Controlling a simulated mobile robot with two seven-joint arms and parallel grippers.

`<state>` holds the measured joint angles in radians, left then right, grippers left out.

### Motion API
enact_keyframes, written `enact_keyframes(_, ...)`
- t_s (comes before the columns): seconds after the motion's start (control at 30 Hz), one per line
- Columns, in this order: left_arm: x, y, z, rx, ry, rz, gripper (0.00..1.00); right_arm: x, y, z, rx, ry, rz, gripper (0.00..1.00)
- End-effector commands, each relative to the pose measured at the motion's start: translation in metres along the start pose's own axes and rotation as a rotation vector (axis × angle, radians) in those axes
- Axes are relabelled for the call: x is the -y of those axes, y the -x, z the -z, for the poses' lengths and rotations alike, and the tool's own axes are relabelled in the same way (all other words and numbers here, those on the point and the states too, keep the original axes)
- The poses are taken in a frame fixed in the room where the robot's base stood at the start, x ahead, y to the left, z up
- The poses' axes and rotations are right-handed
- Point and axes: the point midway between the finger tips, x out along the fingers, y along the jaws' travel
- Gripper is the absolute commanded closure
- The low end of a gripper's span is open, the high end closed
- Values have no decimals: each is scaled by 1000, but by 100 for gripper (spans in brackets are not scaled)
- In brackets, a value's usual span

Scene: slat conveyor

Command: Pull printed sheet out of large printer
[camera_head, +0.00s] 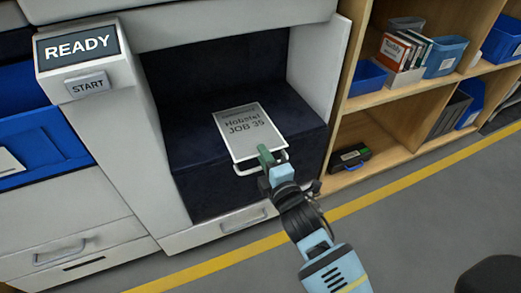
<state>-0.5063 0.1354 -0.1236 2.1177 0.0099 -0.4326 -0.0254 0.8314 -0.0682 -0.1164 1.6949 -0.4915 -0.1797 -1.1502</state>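My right gripper (265,157) is at the sheet's near edge, with a green finger over that edge. The other finger is hidden or hard to make out, so I cannot tell whether it grips the sheet. A pale loop shape shows around the gripper at this edge. The printer's display (77,46) reads "READY", above a START button (87,84). My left gripper is not in view.
A wooden shelf (390,95) with blue bins (445,57), books and a dark case (350,157) stands to the right. The printer's white side wall (318,70) bounds the bay. Blue trays (40,140) are at the left.

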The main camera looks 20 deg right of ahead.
Motion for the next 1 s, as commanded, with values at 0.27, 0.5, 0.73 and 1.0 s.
enact_keyframes(0.27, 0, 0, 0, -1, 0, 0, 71, 0, 0, 0, 0, 0, 0, 93)
enact_keyframes(0.5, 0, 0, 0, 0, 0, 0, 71, 0, 0, 0, 0, 0, 0, 100)
enact_keyframes(0.73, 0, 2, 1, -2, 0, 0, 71, 0, 3, 0, 0, 0, 0, 100)
enact_keyframes(1.0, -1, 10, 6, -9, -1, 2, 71, -1, 22, 0, 0, -1, 0, 100)
